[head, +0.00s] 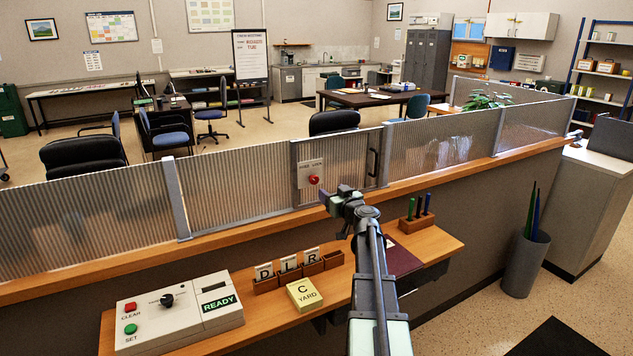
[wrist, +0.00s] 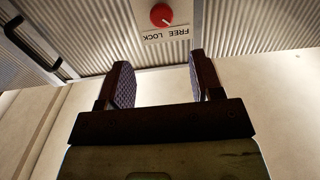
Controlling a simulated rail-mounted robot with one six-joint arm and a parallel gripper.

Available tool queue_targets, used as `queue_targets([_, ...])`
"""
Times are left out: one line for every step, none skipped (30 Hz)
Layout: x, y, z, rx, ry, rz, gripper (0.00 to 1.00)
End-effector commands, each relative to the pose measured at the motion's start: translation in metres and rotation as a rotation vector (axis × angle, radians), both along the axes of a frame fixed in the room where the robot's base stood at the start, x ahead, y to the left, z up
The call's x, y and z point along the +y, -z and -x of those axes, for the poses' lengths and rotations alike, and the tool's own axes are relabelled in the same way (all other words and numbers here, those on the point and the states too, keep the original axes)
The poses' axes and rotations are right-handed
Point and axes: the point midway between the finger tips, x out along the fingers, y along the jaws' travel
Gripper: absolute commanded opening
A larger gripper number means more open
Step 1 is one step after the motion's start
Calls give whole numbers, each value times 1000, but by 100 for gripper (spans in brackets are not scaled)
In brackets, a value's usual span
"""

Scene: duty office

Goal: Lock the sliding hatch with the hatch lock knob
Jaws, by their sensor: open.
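The red hatch lock knob (head: 314,180) sits on a pale plate (head: 305,174) at the left of the sliding hatch (head: 343,165), which has a black handle (head: 373,162). The hatch looks shut. The wrist view shows the knob (wrist: 161,15) at the top, with an upside-down label (wrist: 165,34) reading FREE and LOCK. A small white mark on the knob seems to point to the FREE side. My gripper (wrist: 160,68) is open and empty, its two fingers apart. In the head view my gripper (head: 328,195) is close to the knob, just right and below, apparently not touching.
A wooden ledge (head: 240,232) runs under the ribbed screens.

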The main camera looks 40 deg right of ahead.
Motion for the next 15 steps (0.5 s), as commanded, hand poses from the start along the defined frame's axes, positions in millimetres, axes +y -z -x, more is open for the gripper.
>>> queue_targets([0, 0, -2, 0, -1, -1, 60])
queue_targets([-1, 0, -4, 0, -2, -1, 60])
queue_targets([-1, 0, -7, 1, -2, -1, 60])
queue_targets([-2, 0, -11, 1, -3, -1, 60])
queue_targets([-3, 0, -15, 1, -4, -2, 60])
queue_targets([-4, 0, -23, 1, -4, -2, 60])
queue_targets([-5, 0, -29, 1, -4, -2, 60])
queue_targets([-7, 0, -35, 1, -4, -2, 60])
queue_targets([-9, 0, -44, 1, -5, -2, 60])
queue_targets([-10, 0, -52, 1, -5, -2, 60])
queue_targets([-11, 0, -59, 1, -6, -2, 60])
queue_targets([-13, 0, -69, 1, -5, -2, 60])
queue_targets([-14, 0, -76, 1, -5, -2, 60])
queue_targets([-16, 0, -83, 1, -5, -2, 60])
queue_targets([-17, 0, -91, 1, -5, -2, 60])
